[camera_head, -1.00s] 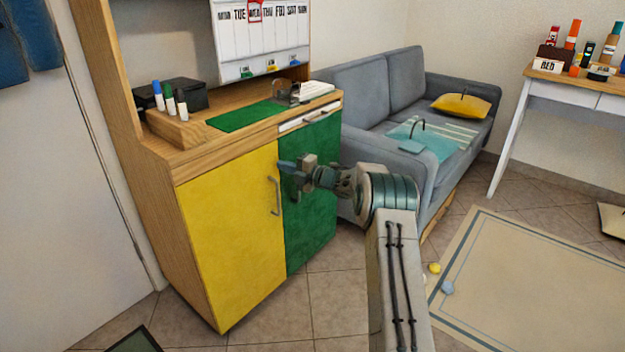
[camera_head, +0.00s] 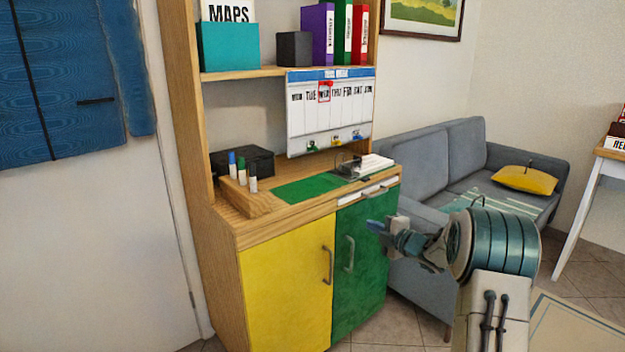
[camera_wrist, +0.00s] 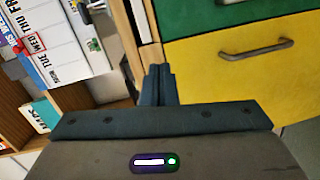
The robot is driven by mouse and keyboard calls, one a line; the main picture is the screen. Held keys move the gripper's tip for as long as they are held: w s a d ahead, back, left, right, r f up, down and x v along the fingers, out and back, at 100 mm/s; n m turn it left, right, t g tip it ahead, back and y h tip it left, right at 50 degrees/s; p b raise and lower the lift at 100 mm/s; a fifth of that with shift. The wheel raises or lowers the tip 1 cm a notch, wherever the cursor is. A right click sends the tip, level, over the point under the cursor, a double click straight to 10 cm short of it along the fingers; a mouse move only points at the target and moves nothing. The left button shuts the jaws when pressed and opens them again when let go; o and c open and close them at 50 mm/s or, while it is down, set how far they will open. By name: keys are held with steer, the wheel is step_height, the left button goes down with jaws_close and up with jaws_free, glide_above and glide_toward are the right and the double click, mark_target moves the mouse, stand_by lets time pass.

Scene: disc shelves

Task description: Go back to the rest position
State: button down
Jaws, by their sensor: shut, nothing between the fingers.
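My gripper (camera_head: 376,225) is in front of the green door (camera_head: 362,262) of the wooden cabinet, right of its handle in the head view. Its fingers are together and hold nothing. In the wrist view the closed fingers (camera_wrist: 158,84) point toward the cabinet front, with the yellow door (camera_wrist: 255,75) and its handle to the right. My arm reaches up from the lower right of the head view. I cannot tell the exact gap between the fingertips and the green door.
The cabinet (camera_head: 215,270) has a yellow door (camera_head: 285,285); its top bears markers, a black box (camera_head: 245,160) and a green mat (camera_head: 308,188). Binders stand on the shelf above. A grey sofa (camera_head: 430,165) with a yellow cushion (camera_head: 526,180) is behind my arm. A white door stands left.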

steer(key=s+r+m+g+h+p, duration=0.1)
steer(key=s+r+m+h+p, duration=0.45)
steer(key=r, duration=0.45)
steer(key=s+r+m+g+h+p, duration=0.1)
steer(key=s+r+m+h+p, duration=0.3)
steer(key=s+r+m+p, duration=0.45)
steer(key=s+a+r+m+g+p, duration=0.2)
steer(key=s+r+m+g+p, duration=0.1)
steer(key=s, duration=0.7)
steer(key=s+a+r+m+g+y+p, duration=0.1)
steer(key=s+a+r+m+g+p, duration=0.2)
steer(key=s, duration=0.8)
steer(key=s+a+r+m+g+p, duration=0.2)
steer(key=s+r+g+p, duration=0.1)
steer(key=s, duration=0.8)
steer(key=shift+a+m+g+p, duration=0.15)
steer(key=shift+m+g+p, duration=0.2)
steer(key=shift+p, duration=0.4)
